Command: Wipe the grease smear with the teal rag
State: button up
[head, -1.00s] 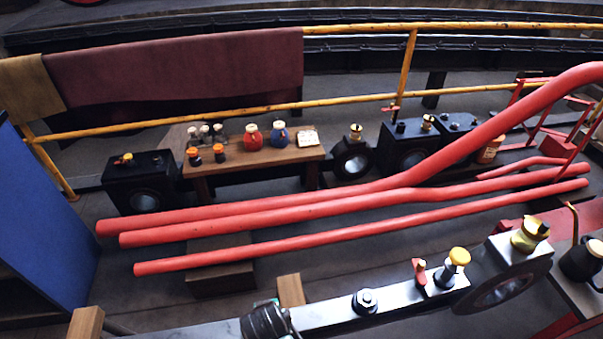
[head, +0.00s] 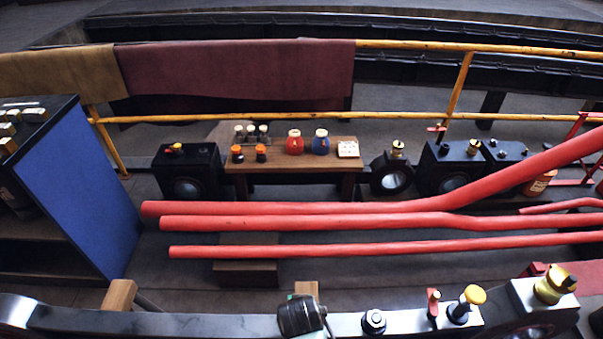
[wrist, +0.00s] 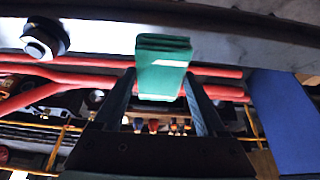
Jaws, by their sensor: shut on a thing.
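In the wrist view, my gripper (wrist: 160,92) is shut on the teal rag (wrist: 162,72), a folded block held between its two fingers. The rag is just in front of a pale metal rod (wrist: 105,40) that crosses the picture; I cannot tell whether they touch. In the head view, the steel rod (head: 190,325) runs along the bottom edge, but the rag and my gripper do not show clearly there. I cannot make out the grease smear in either view.
Red pipes (head: 330,222) run across the middle. A wooden bench (head: 270,168) with jars and bottles stands behind them. A blue cabinet (head: 80,190) is at the left. A yellow railing (head: 400,117) with hanging cloths lies beyond. A dark cylinder (head: 300,316) sits at the rod.

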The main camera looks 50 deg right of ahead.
jog(key=shift+r+p, duration=1.25)
jog(key=shift+r, duration=0.4)
